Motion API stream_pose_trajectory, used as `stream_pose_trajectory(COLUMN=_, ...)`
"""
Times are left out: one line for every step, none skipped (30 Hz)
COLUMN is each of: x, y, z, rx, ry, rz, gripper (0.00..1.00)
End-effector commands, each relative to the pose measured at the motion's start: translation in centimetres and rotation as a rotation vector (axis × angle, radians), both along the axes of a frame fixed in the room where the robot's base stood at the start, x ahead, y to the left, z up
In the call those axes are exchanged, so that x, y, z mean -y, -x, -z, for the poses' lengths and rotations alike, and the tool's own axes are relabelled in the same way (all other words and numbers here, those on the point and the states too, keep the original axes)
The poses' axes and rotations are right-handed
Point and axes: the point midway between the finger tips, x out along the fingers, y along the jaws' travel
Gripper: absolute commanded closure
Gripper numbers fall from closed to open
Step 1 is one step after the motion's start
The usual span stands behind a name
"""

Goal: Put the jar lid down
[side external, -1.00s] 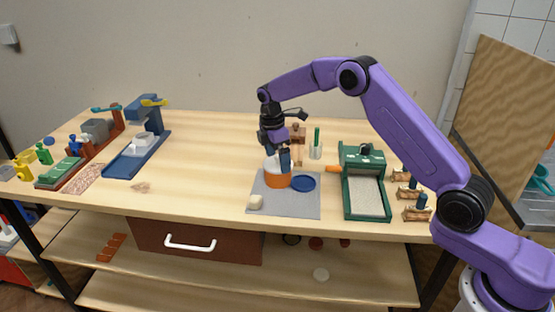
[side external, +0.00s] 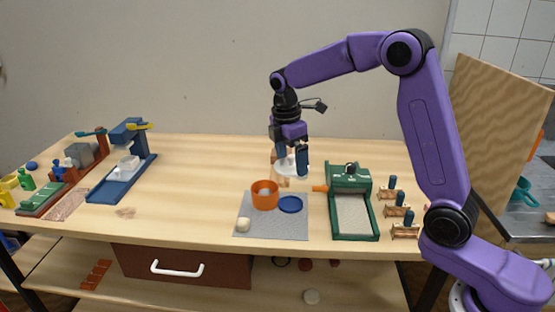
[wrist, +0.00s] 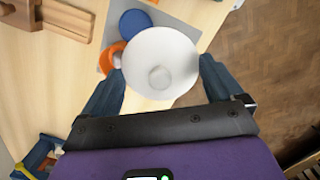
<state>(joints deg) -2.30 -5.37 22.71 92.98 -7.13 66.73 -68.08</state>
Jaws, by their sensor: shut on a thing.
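The jar lid (side external: 289,167), round and white, is held in the air above the table behind the grey mat. In the wrist view the lid (wrist: 160,62) shows face-on with a round knob at its middle. My gripper (side external: 291,164) is shut on it, with one dark blue finger at either side. The orange jar (side external: 265,201) stands uncovered on the mat, in front and to the left of the lid; something pale shows inside it. In the wrist view the lid hides most of the jar (wrist: 108,54).
The grey mat (side external: 272,228) also holds a flat blue disc (side external: 290,205) beside the jar and a small cream lump (side external: 243,224). A green tray device (side external: 353,213) stands to the right. The table left of the mat is mostly clear.

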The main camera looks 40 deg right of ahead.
Motion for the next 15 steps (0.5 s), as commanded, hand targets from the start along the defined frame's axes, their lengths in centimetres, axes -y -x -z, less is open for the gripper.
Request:
stream_pose_trajectory(x=0.1, y=0.8, z=-0.4, rx=0.002, ry=-0.001, rz=0.000, gripper=0.35)
stream_pose_trajectory(x=0.1, y=1.2, z=-0.6, rx=0.002, ry=0.000, rz=0.000, gripper=0.35)
stream_pose_trajectory(x=0.1, y=1.6, z=-0.7, rx=0.002, ry=-0.001, rz=0.000, gripper=0.35)
stream_pose_trajectory(x=0.1, y=1.9, z=-0.9, rx=0.001, ry=0.000, rz=0.000, gripper=0.35)
stream_pose_trajectory(x=0.1, y=2.2, z=-1.0, rx=0.002, ry=-0.001, rz=0.000, gripper=0.35)
stream_pose_trajectory(x=0.2, y=2.5, z=-1.1, rx=0.001, ry=0.000, rz=-0.001, gripper=0.35)
stream_pose_trajectory(x=0.2, y=2.7, z=-1.2, rx=0.001, ry=0.000, rz=-0.001, gripper=0.35)
stream_pose_trajectory(x=0.2, y=2.9, z=-1.3, rx=0.001, ry=0.000, rz=-0.001, gripper=0.35)
stream_pose_trajectory(x=0.2, y=3.1, z=-1.4, rx=0.001, ry=0.000, rz=-0.001, gripper=0.35)
stream_pose_trajectory(x=0.2, y=3.3, z=-1.4, rx=0.000, ry=0.000, rz=-0.001, gripper=0.35)
stream_pose_trajectory(x=0.1, y=3.6, z=-1.3, rx=0.000, ry=0.000, rz=0.000, gripper=0.35)
stream_pose_trajectory(x=0.1, y=3.9, z=-1.3, rx=0.000, ry=0.000, rz=0.001, gripper=0.35)
stream_pose_trajectory(x=0.0, y=4.2, z=-1.2, rx=-0.001, ry=0.001, rz=0.002, gripper=0.35)
stream_pose_trajectory(x=-0.1, y=4.6, z=-1.0, rx=-0.002, ry=0.001, rz=0.004, gripper=0.35)
stream_pose_trajectory(x=-0.3, y=5.2, z=-0.8, rx=-0.001, ry=0.001, rz=0.007, gripper=0.35)
